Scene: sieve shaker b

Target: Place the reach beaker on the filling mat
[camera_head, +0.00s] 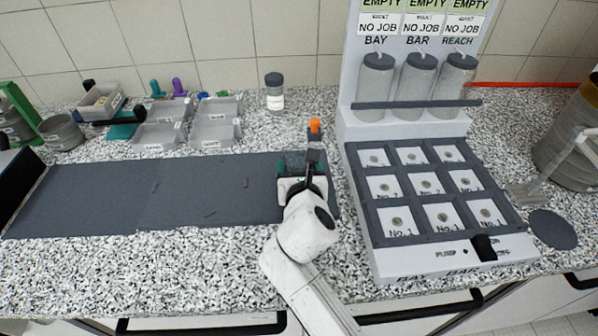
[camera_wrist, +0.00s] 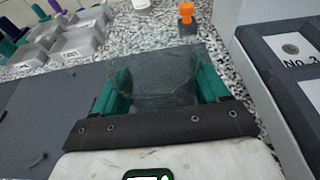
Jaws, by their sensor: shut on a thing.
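My gripper (camera_head: 304,166) is over the right end of a long dark grey mat (camera_head: 100,190). In the wrist view its green fingers (camera_wrist: 160,88) are shut on a clear, see-through vessel (camera_wrist: 165,72), which I take for the reach beaker. The vessel is hard to make out in the head view, and its label does not show. Its base is hidden, so I cannot tell if it touches the mat. A round dark disc (camera_head: 553,230) lies at the far right; no label shows which dark surface is the filling mat.
A white rack stands right of my gripper, with a tray (camera_head: 372,222) of labelled compartments and several lidded jars, one under "REACH" (camera_head: 457,78). An orange-topped item (camera_head: 315,127) and a lidded jar (camera_head: 274,92) stand behind. Grey bins (camera_head: 216,132) are at back left. The mat's left part is mostly clear.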

